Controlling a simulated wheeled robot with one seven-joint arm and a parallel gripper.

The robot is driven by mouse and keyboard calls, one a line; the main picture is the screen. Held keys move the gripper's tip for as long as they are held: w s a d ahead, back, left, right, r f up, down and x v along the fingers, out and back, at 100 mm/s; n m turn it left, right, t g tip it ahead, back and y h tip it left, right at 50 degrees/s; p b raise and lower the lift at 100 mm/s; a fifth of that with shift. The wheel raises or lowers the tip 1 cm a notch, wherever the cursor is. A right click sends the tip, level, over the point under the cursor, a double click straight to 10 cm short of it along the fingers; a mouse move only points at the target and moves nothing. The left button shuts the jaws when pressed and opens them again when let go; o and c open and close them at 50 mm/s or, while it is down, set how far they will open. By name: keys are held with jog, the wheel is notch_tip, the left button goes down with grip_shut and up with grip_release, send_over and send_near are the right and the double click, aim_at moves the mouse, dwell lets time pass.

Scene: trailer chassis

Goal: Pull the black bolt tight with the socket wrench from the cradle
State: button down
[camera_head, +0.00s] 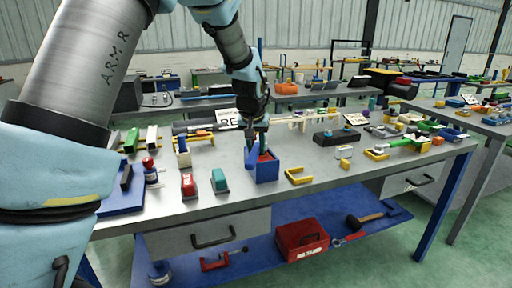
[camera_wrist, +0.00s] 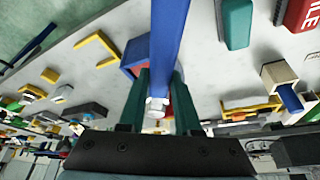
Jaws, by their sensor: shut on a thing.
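My gripper (camera_head: 256,146) is over the workbench, pointing down at a blue box with a red inside (camera_head: 267,171), perhaps the cradle. In the wrist view its dark green fingers (camera_wrist: 160,80) are shut on a long blue bar with a silver end (camera_wrist: 168,40), which looks like the socket wrench. The bar runs from between the fingers to the top of that view. It hides part of the blue box (camera_wrist: 131,58) behind it. I cannot tell whether the bar is clear of the box. I cannot pick out the black bolt.
A yellow bracket (camera_head: 298,177) stands right of the box. A teal block (camera_head: 219,181) and a red block (camera_head: 188,186) stand to its left. A black block (camera_head: 336,137) and several small parts lie farther right. The bench top (camera_head: 325,170) has bare patches near its front edge.

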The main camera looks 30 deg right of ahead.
jog(key=shift+f+b, duration=0.5)
jog(key=shift+f, duration=0.25)
dwell(0.6)
dwell(0.3)
jog(key=c, duration=1.2)
grip_release()
grip_shut()
